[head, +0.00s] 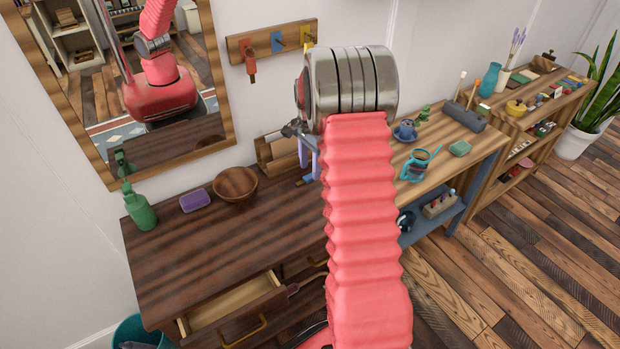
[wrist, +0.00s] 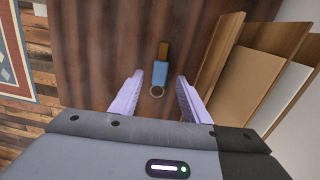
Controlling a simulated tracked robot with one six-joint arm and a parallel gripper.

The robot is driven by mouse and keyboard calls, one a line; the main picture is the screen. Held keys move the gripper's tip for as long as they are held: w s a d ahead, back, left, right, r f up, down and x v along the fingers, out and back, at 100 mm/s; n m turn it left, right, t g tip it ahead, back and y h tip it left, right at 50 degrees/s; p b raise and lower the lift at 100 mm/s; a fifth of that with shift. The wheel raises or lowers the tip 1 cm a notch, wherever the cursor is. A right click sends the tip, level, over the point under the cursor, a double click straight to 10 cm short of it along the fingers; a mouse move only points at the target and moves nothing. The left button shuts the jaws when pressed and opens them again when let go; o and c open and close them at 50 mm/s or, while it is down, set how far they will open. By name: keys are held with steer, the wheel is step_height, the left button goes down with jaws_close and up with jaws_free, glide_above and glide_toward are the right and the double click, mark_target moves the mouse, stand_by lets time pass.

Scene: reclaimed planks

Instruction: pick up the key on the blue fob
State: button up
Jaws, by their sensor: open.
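The blue fob (wrist: 160,75) lies on the dark wooden dresser top in the wrist view. A brownish-gold piece (wrist: 163,50), perhaps the key, extends from its far end, and a metal ring (wrist: 156,91) is at its near end. My gripper (wrist: 160,77) is open, with its two lavender fingers on either side of the fob and clear gaps on both sides. I cannot tell the height of the fingertips above the wood. In the head view my gripper (head: 308,165) is partly hidden behind my arm.
A wooden file holder (head: 278,155) stands close beside my gripper. A wooden bowl (head: 235,184), purple block (head: 195,200) and green spray bottle (head: 140,210) stand to the left. A hook board (head: 272,44) is on the wall. A dresser drawer (head: 235,305) is open.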

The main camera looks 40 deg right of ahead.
mark_target(310, 176)
steer(key=shift+f, duration=1.3)
steer(key=shift+c, duration=0.5)
jaws_close()
steer(key=shift+r, duration=0.1)
step_height(310, 176, up, 10)
